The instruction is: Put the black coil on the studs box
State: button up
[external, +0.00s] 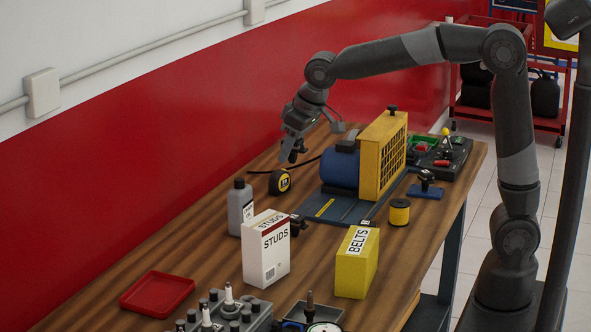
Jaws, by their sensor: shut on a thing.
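My gripper (293,151) is above the back left part of the workbench, pointing down. It is shut on a small dark thing at its fingertips, which looks like the black coil (293,157); the fingers hide much of it. The studs box (267,249) is a white carton with a dark red band and "STUDS" lettering. It stands upright on the bench, nearer the camera than my gripper and below it in the picture. Its top shows no object on it.
A blue motor with a yellow guard (382,155) stands to the right. A yellow belts box (357,263), yellow spool (399,212) and red tray (157,294) are on the wooden bench (205,253).

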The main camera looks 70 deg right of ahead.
send_over(254, 218)
jog(key=s, duration=0.2)
jog(key=f, duration=0.6)
jog(key=shift+w+d+f, duration=0.1)
jog(key=shift+w, duration=0.15)
jog(key=shift+f, duration=2)
jog(key=shift+f, duration=0.1)
jog(key=o, duration=1)
jog(key=shift+o, duration=0.2)
